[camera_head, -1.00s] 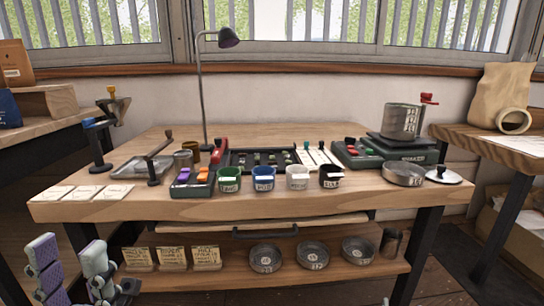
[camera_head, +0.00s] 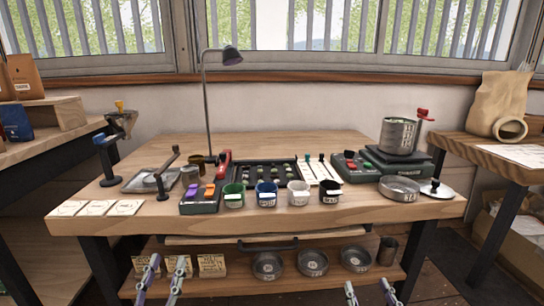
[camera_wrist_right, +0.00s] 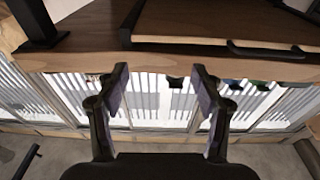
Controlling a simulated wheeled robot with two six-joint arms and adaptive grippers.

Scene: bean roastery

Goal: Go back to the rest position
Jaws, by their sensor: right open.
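My left gripper (camera_head: 168,262) shows at the lower left of the head view, in front of the workbench and below its top edge. Its two fingers stand apart with nothing between them. My right gripper (camera_head: 368,288) shows at the bottom edge, right of centre, with its fingers apart and empty. In the right wrist view the same gripper (camera_wrist_right: 159,78) is open, with the bench edge beyond its fingertips. Both grippers appear clear of the workbench (camera_head: 300,216) and its goods. Most of both arms is out of view.
The bench top holds several cups, such as a blue one (camera_head: 266,194), a lamp (camera_head: 208,110), and a metal canister (camera_head: 397,136) on a scale. The lower shelf carries several round tins (camera_head: 313,262) and cards. A drawer handle (camera_head: 267,245) sticks out in front.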

